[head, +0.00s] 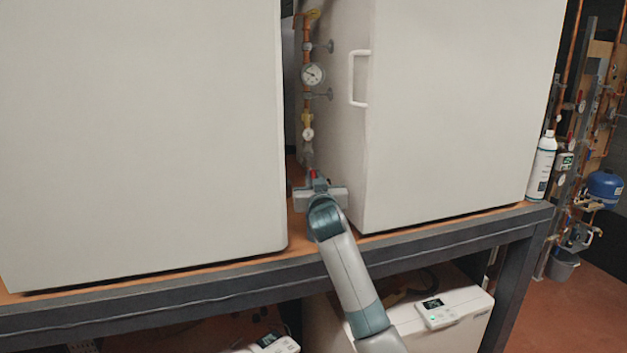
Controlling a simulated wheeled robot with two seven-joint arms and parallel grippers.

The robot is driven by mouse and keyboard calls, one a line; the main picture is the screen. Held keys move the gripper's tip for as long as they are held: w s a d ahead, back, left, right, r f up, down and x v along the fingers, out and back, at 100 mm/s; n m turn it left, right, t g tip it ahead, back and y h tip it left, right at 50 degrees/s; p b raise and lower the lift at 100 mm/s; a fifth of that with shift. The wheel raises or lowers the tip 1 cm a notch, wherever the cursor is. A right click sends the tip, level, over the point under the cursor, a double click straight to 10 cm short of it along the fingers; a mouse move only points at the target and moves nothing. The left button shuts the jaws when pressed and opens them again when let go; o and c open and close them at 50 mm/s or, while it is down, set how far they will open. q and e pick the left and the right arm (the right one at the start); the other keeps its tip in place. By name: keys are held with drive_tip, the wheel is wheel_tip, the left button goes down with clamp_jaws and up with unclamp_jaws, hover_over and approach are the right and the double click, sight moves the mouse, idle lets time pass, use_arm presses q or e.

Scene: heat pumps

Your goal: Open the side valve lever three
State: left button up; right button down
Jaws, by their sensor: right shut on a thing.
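A copper pipe with valves (307,100) runs up the gap between two large white units, on the side of the right one. It carries a round gauge (313,75) and a smaller dial (307,134). My right gripper (318,180) reaches into the gap at the pipe's lower end. It is shut on a red lever (313,174), of which only a small part shows. The fingertips are mostly hidden by the gripper body and wrist. My left gripper is not in view.
The left white unit (140,130) and right white unit (460,110) stand close on either side of my arm. The workbench edge (150,305) runs below. A white spray bottle (541,165) stands at the bench's right end.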

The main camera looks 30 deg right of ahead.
drive_tip(key=c, duration=1.8)
unclamp_jaws()
drive_tip(key=shift+o, duration=0.3)
drive_tip(key=shift+b+v, duration=0.45)
drive_tip(key=shift+v, duration=0.4)
drive_tip(key=b+v, duration=0.5)
drive_tip(key=v, duration=1)
drive_tip(key=shift+s+b, duration=0.3)
drive_tip(key=shift+s, duration=0.05)
drive_tip(key=shift+a, duration=0.1)
drive_tip(key=shift+c, duration=0.4)
